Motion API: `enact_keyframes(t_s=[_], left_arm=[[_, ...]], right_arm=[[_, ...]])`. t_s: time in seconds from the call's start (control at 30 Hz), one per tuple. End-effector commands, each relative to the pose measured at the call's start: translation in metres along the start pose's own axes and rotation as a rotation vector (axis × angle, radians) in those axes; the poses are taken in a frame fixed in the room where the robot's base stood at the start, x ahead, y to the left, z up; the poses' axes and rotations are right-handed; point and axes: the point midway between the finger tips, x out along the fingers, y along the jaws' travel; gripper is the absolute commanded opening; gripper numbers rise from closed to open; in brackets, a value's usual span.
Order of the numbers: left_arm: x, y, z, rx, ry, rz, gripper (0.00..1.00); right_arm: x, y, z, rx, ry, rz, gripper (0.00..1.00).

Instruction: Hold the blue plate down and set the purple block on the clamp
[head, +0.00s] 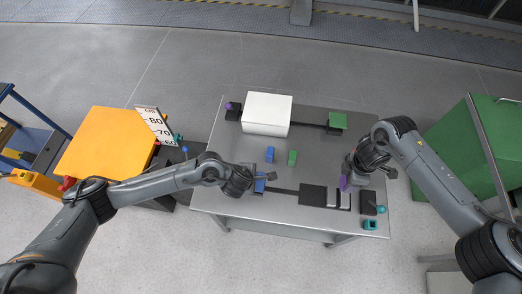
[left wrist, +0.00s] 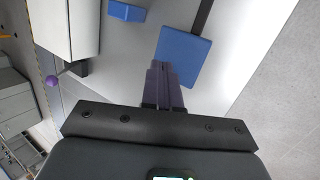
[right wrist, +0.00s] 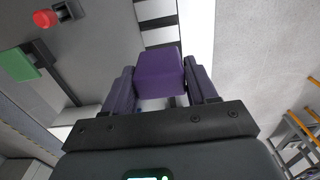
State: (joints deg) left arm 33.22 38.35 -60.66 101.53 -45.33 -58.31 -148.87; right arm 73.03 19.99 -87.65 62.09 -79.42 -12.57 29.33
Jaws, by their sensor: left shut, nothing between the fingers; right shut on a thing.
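The blue plate (head: 259,187) lies near the table's front edge, left of centre; it also shows in the left wrist view (left wrist: 184,58). My left gripper (head: 262,176) is shut and empty. Its fingertips overlap the plate's edge in the left wrist view; I cannot tell whether they touch it. My right gripper (head: 346,178) is shut on the purple block (head: 343,183), which sits between its fingers in the right wrist view (right wrist: 159,72). The block is above or beside black and white strips (head: 338,199), probably the clamp. I cannot tell whether it touches them.
A black box (head: 312,195) stands left of the strips. Small blue (head: 270,154) and green (head: 292,157) blocks lie mid-table. A white box (head: 267,114) and a green block (head: 337,120) stand at the back. Teal knobs (head: 370,225) sit at the front right corner.

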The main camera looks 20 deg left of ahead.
Motion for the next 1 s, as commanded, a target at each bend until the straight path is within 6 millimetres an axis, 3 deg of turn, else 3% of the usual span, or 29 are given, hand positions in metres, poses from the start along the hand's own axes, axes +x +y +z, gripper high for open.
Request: enact_keyframes(t_s=[0.47, 1.0], left_arm=[[0.001, -0.001, 0.0, 0.0, 0.0, -0.001, 0.0], [0.022, -0.012, -0.004, 0.0, 0.001, -0.001, 0.0]], right_arm=[[0.0, 0.0, 0.0, 0.0, 0.0, 0.0, 0.25], [0.0, 0.0, 0.0, 0.0, 0.0, 0.0, 0.25]])
